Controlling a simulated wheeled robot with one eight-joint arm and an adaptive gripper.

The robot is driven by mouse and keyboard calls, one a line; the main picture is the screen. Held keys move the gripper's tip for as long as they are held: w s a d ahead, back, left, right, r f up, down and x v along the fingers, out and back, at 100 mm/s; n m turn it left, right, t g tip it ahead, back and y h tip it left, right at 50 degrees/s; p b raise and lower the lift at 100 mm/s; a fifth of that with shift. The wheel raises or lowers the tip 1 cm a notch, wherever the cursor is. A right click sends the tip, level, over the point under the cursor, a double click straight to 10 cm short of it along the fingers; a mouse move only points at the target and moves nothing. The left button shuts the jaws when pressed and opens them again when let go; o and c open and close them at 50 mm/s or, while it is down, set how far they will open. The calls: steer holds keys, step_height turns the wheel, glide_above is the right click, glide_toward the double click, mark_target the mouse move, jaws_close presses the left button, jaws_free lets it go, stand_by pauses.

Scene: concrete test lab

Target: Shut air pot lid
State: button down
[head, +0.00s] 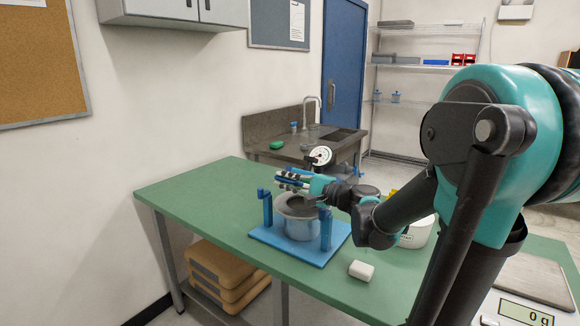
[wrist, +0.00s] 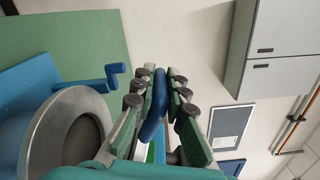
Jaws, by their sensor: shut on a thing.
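The air pot (head: 300,222) is a blue-grey pot on a blue base plate (head: 272,238), with upright blue clamp posts beside it. In the wrist view the pot's round metal rim (wrist: 45,120) is at the lower left, uncovered around a dark interior. A round white gauge (head: 320,156) shows just above my gripper in the head view; the lid itself is mostly hidden behind my arm. My gripper (head: 284,180) is above the pot, pointing left. In the wrist view its fingers (wrist: 158,88) are shut on a blue bar-shaped handle (wrist: 154,110).
The green table (head: 200,198) has free room to the left of the pot. A white block (head: 361,270) lies in front on the right, and a white tub (head: 417,233) stands behind my arm. A scale (head: 525,308) is at the lower right. A sink counter (head: 290,146) stands behind.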

steer(key=shift+s+a+f+n, duration=0.2)
steer(key=shift+f+n, duration=0.1)
steer(key=shift+f, duration=0.25)
steer(key=shift+s+a+f+n, duration=0.1)
steer(key=shift+s+f+n, duration=0.15)
steer(key=shift+f, duration=0.25)
steer(key=shift+w, duration=0.1)
steer(key=c, duration=1.6)
jaws_free()
steer(key=shift+o, duration=0.2)
steer(key=shift+d, duration=0.1)
steer(key=v, duration=1.2)
steer(key=shift+f, duration=0.1)
